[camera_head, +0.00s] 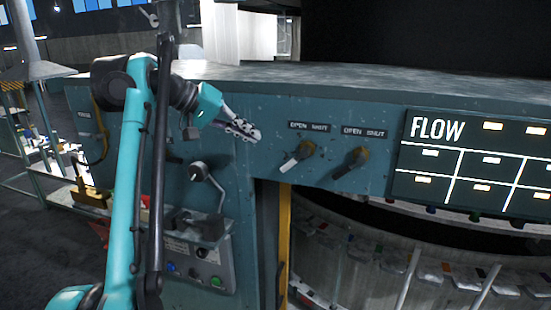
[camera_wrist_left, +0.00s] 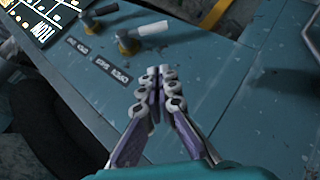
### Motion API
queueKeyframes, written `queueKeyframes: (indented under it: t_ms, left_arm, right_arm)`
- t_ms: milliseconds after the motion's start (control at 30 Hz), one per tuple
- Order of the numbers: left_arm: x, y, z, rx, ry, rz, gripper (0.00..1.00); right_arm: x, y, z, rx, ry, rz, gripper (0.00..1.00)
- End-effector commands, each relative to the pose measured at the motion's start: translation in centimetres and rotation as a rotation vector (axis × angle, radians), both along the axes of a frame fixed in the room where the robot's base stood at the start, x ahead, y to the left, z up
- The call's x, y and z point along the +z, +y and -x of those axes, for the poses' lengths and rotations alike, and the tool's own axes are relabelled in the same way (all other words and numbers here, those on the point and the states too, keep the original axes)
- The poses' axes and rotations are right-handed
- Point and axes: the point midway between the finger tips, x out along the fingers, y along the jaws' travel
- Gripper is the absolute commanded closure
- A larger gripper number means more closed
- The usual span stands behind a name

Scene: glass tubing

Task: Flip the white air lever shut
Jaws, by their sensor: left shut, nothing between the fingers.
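The white lever (camera_head: 291,163) sits on the teal panel under a label reading OPEN SHUT (camera_head: 308,126). Its handle slants down and to the left from a brass-coloured valve body. In the left wrist view the white lever (camera_wrist_left: 149,29) shows at the top, beyond the fingertips. My left gripper (camera_head: 254,134) is left of the lever and a little higher, apart from it. Its fingers are shut and empty, and in the left wrist view the gripper (camera_wrist_left: 157,86) has its tips together. My right gripper is not in view.
A black lever (camera_head: 347,167) is just right of the white one; it also shows in the left wrist view (camera_wrist_left: 103,11). The FLOW board (camera_head: 435,160) is farther right. A crank-like handle (camera_head: 207,178) and a button box (camera_head: 205,262) are below my left arm.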

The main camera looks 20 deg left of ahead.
Motion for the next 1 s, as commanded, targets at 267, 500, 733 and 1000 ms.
queueKeyframes:
  t_ms: [267, 500, 733, 1000]
  left_arm:
    - [-3.4, -3.7, -2.7, -0.001, 0.0, -0.001, 1.0]
    - [-5.4, -5.5, -2.0, 0.001, 0.001, 0.001, 1.0]
    - [-5.8, -5.9, -1.8, 0.001, 0.0, 0.001, 1.0]
    - [-5.8, -5.9, -1.9, 0.001, 0.0, 0.002, 1.0]
  right_arm:
    - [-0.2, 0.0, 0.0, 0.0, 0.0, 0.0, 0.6]
    - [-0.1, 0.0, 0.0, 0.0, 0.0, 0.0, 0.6]
    - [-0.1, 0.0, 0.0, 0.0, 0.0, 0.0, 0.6]
    - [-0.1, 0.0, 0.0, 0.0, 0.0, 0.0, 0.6]
